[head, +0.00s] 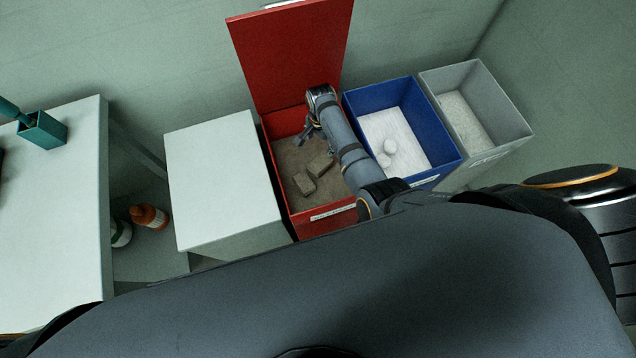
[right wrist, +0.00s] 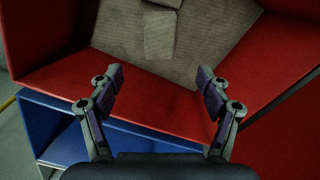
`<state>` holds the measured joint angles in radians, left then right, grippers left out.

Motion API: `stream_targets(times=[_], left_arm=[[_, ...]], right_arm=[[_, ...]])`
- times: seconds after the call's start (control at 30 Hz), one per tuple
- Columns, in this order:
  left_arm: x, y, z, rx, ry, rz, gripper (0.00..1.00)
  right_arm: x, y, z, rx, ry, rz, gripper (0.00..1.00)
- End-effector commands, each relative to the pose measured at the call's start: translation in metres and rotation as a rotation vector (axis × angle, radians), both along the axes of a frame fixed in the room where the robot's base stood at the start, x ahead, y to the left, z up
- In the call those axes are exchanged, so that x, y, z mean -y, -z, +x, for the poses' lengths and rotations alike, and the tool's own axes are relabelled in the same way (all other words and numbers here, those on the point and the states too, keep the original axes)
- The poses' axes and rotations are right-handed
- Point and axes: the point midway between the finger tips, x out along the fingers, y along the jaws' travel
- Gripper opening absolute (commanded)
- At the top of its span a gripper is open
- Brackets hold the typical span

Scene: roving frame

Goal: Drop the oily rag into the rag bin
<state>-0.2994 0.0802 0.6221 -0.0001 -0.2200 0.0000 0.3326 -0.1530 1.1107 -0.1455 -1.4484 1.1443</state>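The red bin (head: 328,222), with its lid (head: 290,55) raised at the back and a white label on its front, stands in the middle of the head view. Two small brown folded pieces that look like rags, one nearer (head: 304,183) and one farther (head: 321,165), lie on its brownish bottom. I cannot tell which is the oily rag. My right gripper (right wrist: 160,80) is open and empty above the red bin; one piece (right wrist: 160,36) lies beyond its fingertips in the right wrist view. My left gripper is not in view.
A blue bin (head: 437,140) with white contents and a grey bin (head: 509,115) stand to the right. A white cabinet (head: 220,165) stands left of the red bin. A white table (head: 60,220) with a teal holder (head: 45,130) is farther left. Bottles (head: 150,216) stand on the floor between.

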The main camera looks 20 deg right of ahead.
Motion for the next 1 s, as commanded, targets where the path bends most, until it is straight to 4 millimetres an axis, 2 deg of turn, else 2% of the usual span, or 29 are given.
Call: stream_targets(times=[0.37, 0.7, 0.83, 1.0], left_arm=[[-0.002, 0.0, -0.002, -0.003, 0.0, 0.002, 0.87], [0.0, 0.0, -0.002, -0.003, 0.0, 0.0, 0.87], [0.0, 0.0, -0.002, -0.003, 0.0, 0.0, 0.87], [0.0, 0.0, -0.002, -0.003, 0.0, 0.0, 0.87]], right_arm=[[0.0, -0.004, 0.001, 0.002, 0.0, 0.0, 0.84], [-0.001, -0.063, 0.001, 0.002, 0.0, 0.001, 0.84], [0.0, -0.073, 0.0, 0.001, 0.0, 0.0, 0.84], [0.0, -0.075, 0.0, 0.0, 0.0, 0.0, 0.84]])
